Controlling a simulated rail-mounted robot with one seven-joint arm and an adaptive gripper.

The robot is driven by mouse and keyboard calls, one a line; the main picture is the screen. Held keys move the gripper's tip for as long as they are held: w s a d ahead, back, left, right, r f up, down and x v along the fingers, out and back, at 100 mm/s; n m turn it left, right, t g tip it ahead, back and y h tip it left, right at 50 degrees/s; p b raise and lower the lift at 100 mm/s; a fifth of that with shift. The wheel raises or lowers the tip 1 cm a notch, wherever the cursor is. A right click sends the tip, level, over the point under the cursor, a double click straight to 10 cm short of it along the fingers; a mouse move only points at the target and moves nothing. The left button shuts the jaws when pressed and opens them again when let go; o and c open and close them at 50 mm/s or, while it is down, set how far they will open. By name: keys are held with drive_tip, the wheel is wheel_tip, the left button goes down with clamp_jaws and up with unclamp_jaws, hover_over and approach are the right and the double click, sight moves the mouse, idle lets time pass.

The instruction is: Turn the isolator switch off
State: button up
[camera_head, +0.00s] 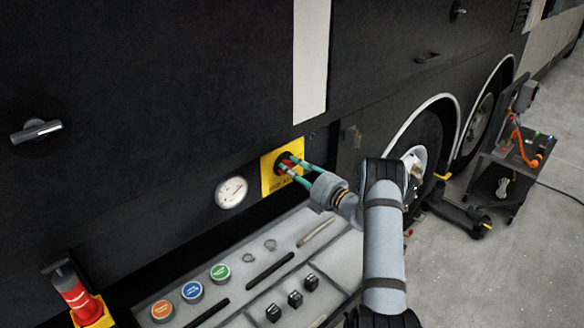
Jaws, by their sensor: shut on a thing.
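The isolator switch (284,163) has a red handle on a black round base. It sits on a yellow plate (268,180) on the side of the black coach. My gripper (291,168) reaches in from the lower right, its green fingers on either side of the red handle, shut on it. The fingers hide part of the handle and the base. I cannot tell the handle's exact angle, and the lettering on the plate is too small to read fully.
A white dial gauge (231,192) is left of the plate. Below is a grey tray (233,275) with orange, blue and green round pieces and black blocks. A red extinguisher-like cylinder (76,297) stands lower left.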

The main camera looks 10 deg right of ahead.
drive_tip(key=shift+w+d+r+m, duration=0.1)
drive_tip(key=shift+d+r+m, duration=0.15)
drive_tip(key=shift+m, duration=0.45)
drive_tip(key=o, duration=1)
drive_tip(key=shift+f, duration=0.2)
drive_tip(key=shift+o, duration=0.6)
drive_tip(key=shift+a, duration=0.15)
drive_tip(key=shift+f, duration=0.1)
drive_tip(key=v, duration=1.2)
